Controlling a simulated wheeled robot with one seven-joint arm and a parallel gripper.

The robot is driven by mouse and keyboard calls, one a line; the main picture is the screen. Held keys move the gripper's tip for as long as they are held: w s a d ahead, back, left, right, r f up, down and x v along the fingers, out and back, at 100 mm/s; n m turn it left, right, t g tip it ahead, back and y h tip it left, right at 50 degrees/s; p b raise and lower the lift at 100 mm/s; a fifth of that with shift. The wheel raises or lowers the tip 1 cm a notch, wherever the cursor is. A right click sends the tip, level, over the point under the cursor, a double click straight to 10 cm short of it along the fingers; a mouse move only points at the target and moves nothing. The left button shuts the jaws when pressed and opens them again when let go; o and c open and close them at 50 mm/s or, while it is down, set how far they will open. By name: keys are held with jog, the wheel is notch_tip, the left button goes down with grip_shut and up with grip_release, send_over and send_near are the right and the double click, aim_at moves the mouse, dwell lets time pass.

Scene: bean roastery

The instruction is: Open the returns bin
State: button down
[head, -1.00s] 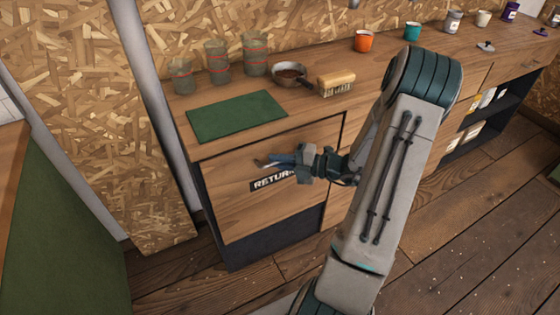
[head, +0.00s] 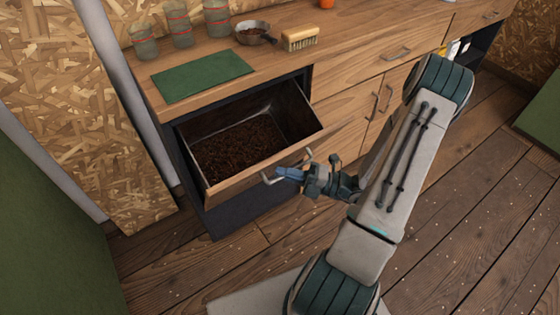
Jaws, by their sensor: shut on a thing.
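The returns bin (head: 262,170) is a wooden-fronted drawer under the counter, in the head view. It stands pulled well out and tilted at its front, with dark brown grounds (head: 238,146) showing inside. Its metal bar handle (head: 268,181) is on the front face. My gripper (head: 289,174) is shut on the handle, reaching in from the right. The label on the bin's front is not visible now.
The counter (head: 335,50) above holds a green mat (head: 203,76), a brush (head: 299,39), a small pan (head: 254,35) and several glass cups. Cupboard doors (head: 378,108) are closed to the right. The wooden floor (head: 190,275) in front is clear.

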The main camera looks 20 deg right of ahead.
jog(key=shift+s+f, duration=0.35)
jog(key=shift+s, duration=0.1)
jog(key=c, duration=1.5)
grip_release()
jog(key=shift+d, duration=0.15)
jog(key=v, duration=1.3)
jog(key=shift+s+d+p, duration=0.2)
jog(key=shift+d+p, duration=0.05)
jog(key=shift+p, duration=0.05)
